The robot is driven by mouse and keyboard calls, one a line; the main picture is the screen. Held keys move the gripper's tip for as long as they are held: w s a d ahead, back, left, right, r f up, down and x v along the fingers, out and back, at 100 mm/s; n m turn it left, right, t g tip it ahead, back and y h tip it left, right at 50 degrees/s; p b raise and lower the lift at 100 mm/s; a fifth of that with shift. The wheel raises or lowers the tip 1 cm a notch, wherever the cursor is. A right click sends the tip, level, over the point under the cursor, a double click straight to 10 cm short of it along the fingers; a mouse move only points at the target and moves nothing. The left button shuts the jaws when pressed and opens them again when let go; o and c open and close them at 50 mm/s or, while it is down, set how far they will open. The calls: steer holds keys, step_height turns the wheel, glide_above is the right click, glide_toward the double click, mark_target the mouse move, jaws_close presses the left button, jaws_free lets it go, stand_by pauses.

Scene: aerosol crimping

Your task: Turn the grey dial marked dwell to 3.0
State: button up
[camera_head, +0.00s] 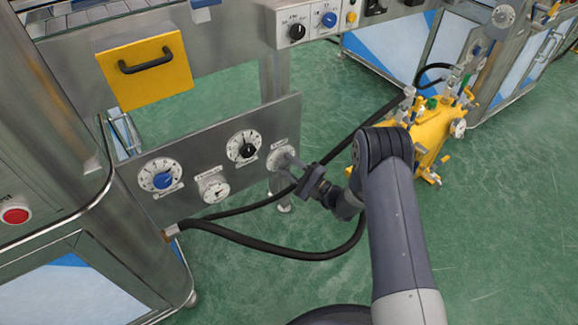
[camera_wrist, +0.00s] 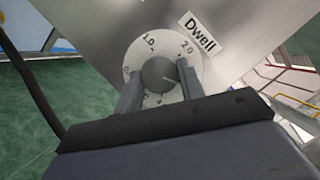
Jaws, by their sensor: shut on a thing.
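The grey dwell dial (camera_wrist: 158,72) sits on a round white scale plate beside a label reading Dwell (camera_wrist: 198,31). In the wrist view 1.0 shows at the top of the scale and 2.0 at the upper right. A light pointer line on the knob appears to point right and slightly down, beyond 2.0; the scale there is partly hidden by a finger. My gripper (camera_wrist: 159,82) is shut on the knob, one finger on each side. In the head view the dwell dial (camera_head: 280,158) is at the panel's right end, partly covered by my gripper (camera_head: 293,170).
On the same panel are a blue dial (camera_head: 162,179), a black dial (camera_head: 246,148) and a small gauge (camera_head: 214,188). A black hose (camera_head: 270,248) runs below the panel. A yellow pump unit (camera_head: 432,130) stands on the floor to the right.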

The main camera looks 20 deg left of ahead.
steer(key=o, duration=1)
steer(key=shift+d, duration=0.1)
steer(key=p+v, duration=0.2)
steer(key=v, duration=0.8)
steer(key=shift+d, duration=0.3)
steer(key=shift+s+f, duration=0.1)
steer(key=shift+f, duration=0.05)
steer(key=b+x, duration=0.2)
steer(key=x, duration=0.7)
steer(key=shift+a, duration=0.3)
steer(key=shift+w+a+r, duration=0.25)
steer(key=shift+w+a, duration=0.05)
steer(key=shift+a, duration=0.3)
